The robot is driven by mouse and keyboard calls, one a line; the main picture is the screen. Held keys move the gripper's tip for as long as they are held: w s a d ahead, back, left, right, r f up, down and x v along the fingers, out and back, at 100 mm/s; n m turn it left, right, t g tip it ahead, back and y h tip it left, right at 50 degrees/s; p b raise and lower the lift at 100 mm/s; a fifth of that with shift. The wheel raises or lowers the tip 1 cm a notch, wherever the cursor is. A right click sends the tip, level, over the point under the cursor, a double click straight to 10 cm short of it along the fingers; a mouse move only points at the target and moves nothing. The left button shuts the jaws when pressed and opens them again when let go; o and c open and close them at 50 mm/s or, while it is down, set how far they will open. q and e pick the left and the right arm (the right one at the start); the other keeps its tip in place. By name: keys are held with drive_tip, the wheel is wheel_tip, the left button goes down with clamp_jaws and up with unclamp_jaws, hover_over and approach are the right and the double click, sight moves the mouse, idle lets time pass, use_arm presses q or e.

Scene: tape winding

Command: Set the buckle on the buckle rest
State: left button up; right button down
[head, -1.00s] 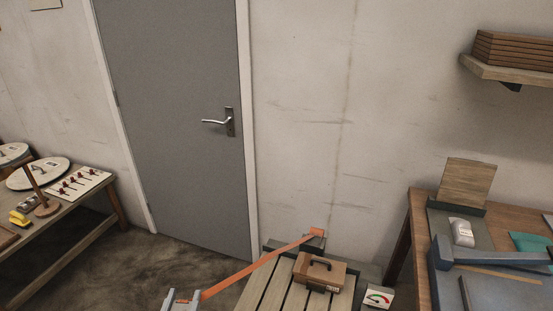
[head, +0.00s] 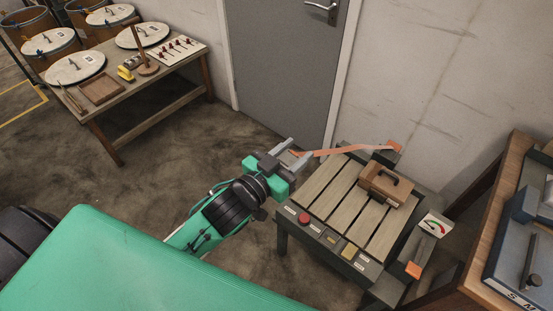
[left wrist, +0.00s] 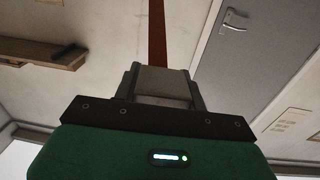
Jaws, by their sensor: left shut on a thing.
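My left gripper (head: 292,157) is shut on the near end of an orange strap (head: 345,151), beside the back-left corner of a slatted bench (head: 335,196). The strap runs right to an orange piece (head: 394,146) at the bench's back edge. In the left wrist view the strap (left wrist: 158,35) leads away from between the fingers (left wrist: 163,85). I cannot make out a separate buckle at the held end. A second orange piece (head: 413,270) sits at the bench's front right; I cannot tell which part is the buckle rest. My right gripper is not in view.
A wooden table (head: 485,215) stands at right. Open floor (head: 190,170) lies left of the bench.

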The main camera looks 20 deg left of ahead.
use_arm(q)
drive_tip(key=w+d+r+m+g+h, duration=0.2)
drive_tip(key=d+r+m+g+h, duration=0.1)
drive_tip(key=d, duration=0.4)
wheel_tip(320, 180, up, 2)
drive_tip(key=shift+w+r+m+h, duration=0.25)
drive_tip(key=shift+m+h, duration=0.25)
drive_tip(key=shift+h, duration=0.7)
drive_tip(key=w+d+f+m+g+h, duration=0.4)
drive_tip(key=f+g, duration=0.1)
drive_tip(key=shift+w+d+f+g, duration=0.15)
drive_tip(key=shift+w+f+g, duration=0.15)
drive_tip(key=shift+f, duration=0.1)
drive_tip(key=shift+m+g+h, duration=0.3)
drive_tip(key=shift+m+g, duration=0.1)
drive_tip(key=shift+m, duration=0.1)
drive_tip(key=a+m+g, duration=0.1)
drive_tip(key=g, duration=0.1)
drive_tip(key=a+m+g+h, duration=0.1)
drive_tip(key=g, duration=0.1)
drive_tip(key=s+a+m+g, duration=0.1)
drive_tip(key=m+g, duration=0.1)
drive_tip(key=shift+s+a+h, duration=0.1)
drive_tip(key=shift+a+h, duration=0.05)
drive_tip(key=shift+h, duration=0.15)
